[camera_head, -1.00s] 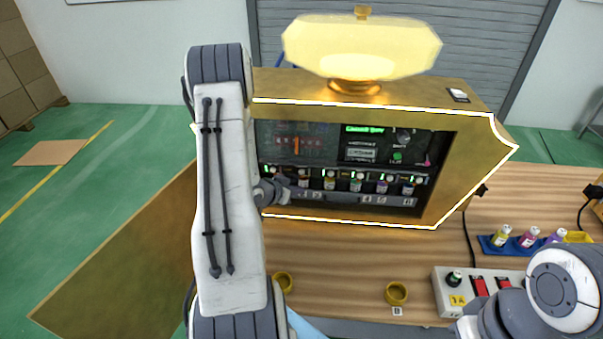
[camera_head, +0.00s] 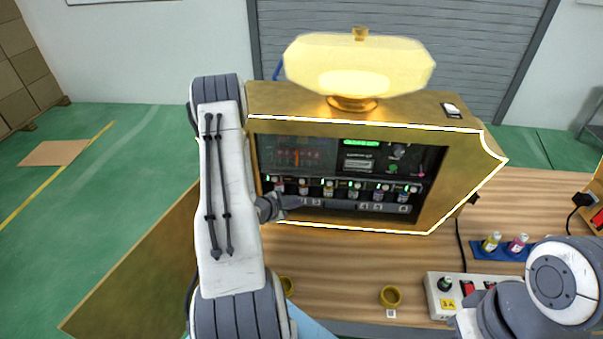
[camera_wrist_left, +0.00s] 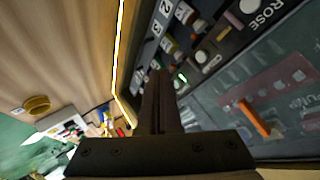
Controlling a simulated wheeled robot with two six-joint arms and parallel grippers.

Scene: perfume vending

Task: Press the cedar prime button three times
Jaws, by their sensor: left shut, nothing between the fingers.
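The perfume vending machine (camera_head: 330,228) has a gold case with a lit white edge and a large pale bottle shape on top. Its dark front panel holds a row of small perfume bottles (camera_head: 356,190) above a strip of numbered buttons (camera_head: 364,206). No cedar prime label is readable; "ROSE" (camera_wrist_left: 263,12) can be read in the left wrist view. My left gripper (camera_head: 298,202) is shut and empty, at the left part of the button strip. Its closed fingers (camera_wrist_left: 158,78) point at the panel in the wrist view; contact cannot be told. My left arm hides the machine's left end.
A white switch box (camera_head: 440,310) stands on the wooden table (camera_head: 340,270) at the lower right, partly behind my right arm. Small bottles sit in a blue tray (camera_head: 486,254). A power cord runs beside the machine.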

